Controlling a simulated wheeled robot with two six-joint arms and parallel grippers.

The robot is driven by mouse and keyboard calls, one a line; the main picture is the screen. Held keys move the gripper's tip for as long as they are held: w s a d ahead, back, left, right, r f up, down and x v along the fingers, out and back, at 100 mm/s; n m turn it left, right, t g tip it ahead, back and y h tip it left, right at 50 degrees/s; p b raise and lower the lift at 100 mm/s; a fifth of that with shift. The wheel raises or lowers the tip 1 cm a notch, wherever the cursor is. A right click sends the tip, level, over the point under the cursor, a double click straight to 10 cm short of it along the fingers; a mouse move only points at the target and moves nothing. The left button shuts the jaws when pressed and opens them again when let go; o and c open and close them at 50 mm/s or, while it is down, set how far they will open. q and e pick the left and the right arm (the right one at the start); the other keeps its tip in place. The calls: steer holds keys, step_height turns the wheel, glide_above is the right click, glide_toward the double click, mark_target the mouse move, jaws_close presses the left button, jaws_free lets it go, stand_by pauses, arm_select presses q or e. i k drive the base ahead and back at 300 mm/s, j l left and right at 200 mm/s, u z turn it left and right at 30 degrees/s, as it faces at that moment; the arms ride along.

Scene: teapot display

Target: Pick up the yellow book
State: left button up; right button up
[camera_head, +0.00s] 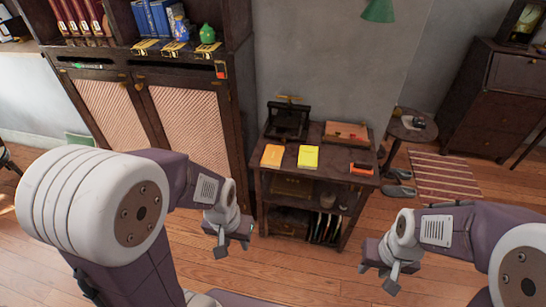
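The yellow book (308,157) lies flat on top of the small dark wooden table (326,167), near the middle of its front part. An orange book (272,155) lies to its left, with a gap between them. My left gripper (228,250) hangs in the air, lower and to the left of the yellow book. My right gripper (389,278) hangs lower and to the right. Both are apart from the book, and I see nothing held in either. The fingers are too small and turned to show whether they are open.
A dark stand (286,121), a reddish-brown box (346,133) and an orange-black item (361,169) share the tabletop. A tall cabinet (165,75) stands to the left. A round side table (412,126), slippers (400,191) and a striped rug (447,177) are to the right.

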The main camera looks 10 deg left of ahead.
mark_target(308, 155)
steer(key=i+j+z, duration=0.15)
steer(key=j, duration=0.15)
steer(key=i+j+z, duration=0.15)
steer(key=j, duration=0.15)
steer(key=i+j+z, duration=0.15)
steer(key=j, duration=0.2)
steer(key=i+j+z, duration=0.15)
steer(key=j, duration=0.2)
